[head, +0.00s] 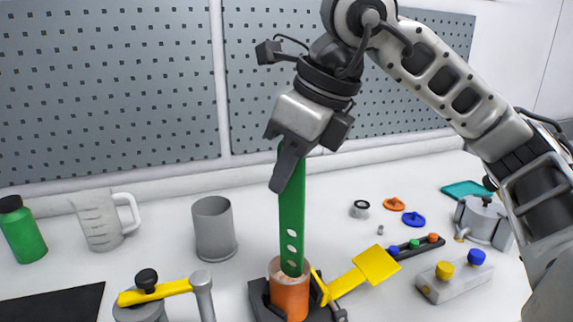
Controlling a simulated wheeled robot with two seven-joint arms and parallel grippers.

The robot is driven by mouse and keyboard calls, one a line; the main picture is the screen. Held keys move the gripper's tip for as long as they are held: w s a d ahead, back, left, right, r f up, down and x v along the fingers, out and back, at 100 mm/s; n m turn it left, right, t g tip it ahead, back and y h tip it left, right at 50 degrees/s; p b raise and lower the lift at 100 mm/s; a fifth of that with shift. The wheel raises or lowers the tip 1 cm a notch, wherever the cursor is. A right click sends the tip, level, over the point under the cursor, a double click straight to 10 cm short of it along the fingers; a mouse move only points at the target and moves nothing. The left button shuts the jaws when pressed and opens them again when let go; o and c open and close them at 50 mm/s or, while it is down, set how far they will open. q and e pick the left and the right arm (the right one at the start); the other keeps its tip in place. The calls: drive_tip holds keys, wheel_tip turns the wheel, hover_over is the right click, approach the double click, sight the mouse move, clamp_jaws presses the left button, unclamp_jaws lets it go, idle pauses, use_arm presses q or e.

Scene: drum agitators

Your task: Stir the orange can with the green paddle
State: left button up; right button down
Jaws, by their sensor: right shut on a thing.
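The orange can (289,300) stands upright in a dark holder (259,297) at the bottom middle of the head view. The green paddle (292,212) is upright, its holed lower end inside the can's mouth. My right gripper (287,165) is above the can, pointing down, and is shut on the paddle's top end. The paddle's tip inside the can is hidden by the can wall. My left gripper is not in view.
A yellow paddle-like piece (375,266) is right of the can. A grey cup (214,230), measuring jug (97,222) and green bottle (20,232) stand left. A yellow-handled device (155,293) is near front left. A block with yellow and blue knobs (452,284) lies right.

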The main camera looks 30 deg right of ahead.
use_arm(q)
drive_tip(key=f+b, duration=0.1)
drive_tip(key=b, duration=0.1)
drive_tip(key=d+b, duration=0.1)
drive_tip(key=b, duration=0.2)
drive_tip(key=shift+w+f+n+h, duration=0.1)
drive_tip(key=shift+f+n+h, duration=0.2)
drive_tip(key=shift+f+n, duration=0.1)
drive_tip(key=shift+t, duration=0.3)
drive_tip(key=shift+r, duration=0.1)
